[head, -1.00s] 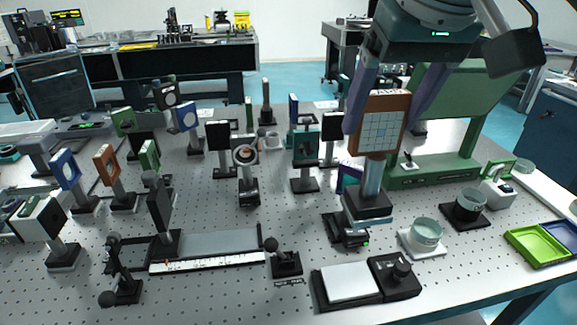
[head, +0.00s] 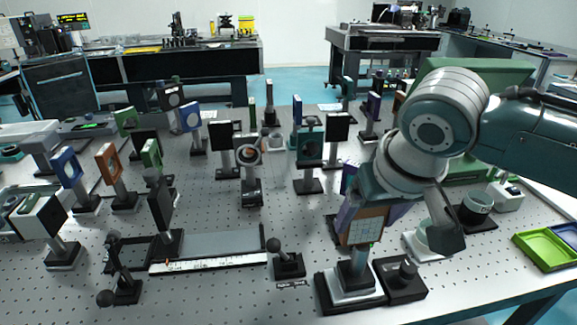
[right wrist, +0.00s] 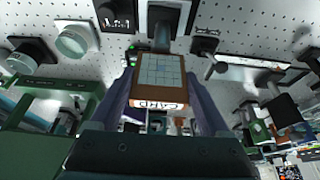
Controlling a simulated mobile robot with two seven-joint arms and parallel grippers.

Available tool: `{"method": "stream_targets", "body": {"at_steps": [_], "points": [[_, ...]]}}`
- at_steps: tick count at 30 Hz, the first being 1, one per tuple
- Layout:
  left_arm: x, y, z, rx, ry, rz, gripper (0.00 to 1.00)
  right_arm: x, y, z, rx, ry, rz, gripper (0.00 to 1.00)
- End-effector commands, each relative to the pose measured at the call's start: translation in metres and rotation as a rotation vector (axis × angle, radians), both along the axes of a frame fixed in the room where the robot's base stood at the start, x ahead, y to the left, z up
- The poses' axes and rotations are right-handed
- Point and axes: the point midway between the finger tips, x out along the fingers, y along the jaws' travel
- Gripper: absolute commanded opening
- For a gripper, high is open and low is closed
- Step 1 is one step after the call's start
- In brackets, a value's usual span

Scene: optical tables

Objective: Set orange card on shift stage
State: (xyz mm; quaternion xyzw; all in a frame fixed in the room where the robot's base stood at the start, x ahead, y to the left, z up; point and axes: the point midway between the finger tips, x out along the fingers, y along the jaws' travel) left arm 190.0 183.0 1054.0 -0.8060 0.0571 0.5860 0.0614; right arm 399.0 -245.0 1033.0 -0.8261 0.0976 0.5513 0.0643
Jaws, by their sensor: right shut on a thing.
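The orange card (head: 363,228) is an upright orange-brown framed plate with a pale grid, on a post with a dark square base. My right gripper (head: 368,218) is shut on its frame, with one purple finger on each side. The card also shows between the fingers in the right wrist view (right wrist: 160,76). The shift stage (head: 330,301) is a black block with a pale top plate and a black knob unit at its right. The card's base is over the pale plate and covers most of it; I cannot tell whether they touch. My left gripper is out of view.
A ball-topped post (head: 288,262) stands close left of the stage, beside a long rail with a white scale (head: 210,262). A glass-topped round holder (head: 436,238) is behind right. Green (head: 545,250) and blue trays lie farther right. Several post-mounted optics stand farther back.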

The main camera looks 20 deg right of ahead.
Motion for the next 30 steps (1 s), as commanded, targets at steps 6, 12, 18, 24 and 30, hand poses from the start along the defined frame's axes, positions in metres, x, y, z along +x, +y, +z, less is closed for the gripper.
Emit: {"method": "stream_targets", "body": {"at_steps": [6, 12, 18, 24, 30], "points": [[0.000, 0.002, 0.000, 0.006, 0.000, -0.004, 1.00, 0.001, 0.000, 0.001, 0.000, -0.003, 0.000, 0.00], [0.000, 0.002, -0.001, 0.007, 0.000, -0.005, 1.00, 0.000, 0.000, -0.002, 0.000, 0.001, 0.000, 0.91], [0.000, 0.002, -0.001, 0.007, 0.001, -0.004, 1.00, 0.000, 0.000, -0.002, 0.000, 0.001, 0.000, 1.00], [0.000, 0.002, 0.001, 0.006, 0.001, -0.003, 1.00, 0.000, 0.000, 0.003, 0.001, -0.001, 0.000, 1.00], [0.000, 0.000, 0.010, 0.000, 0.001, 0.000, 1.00, -0.012, 0.003, 0.034, 0.001, -0.002, 0.003, 1.00]]}}
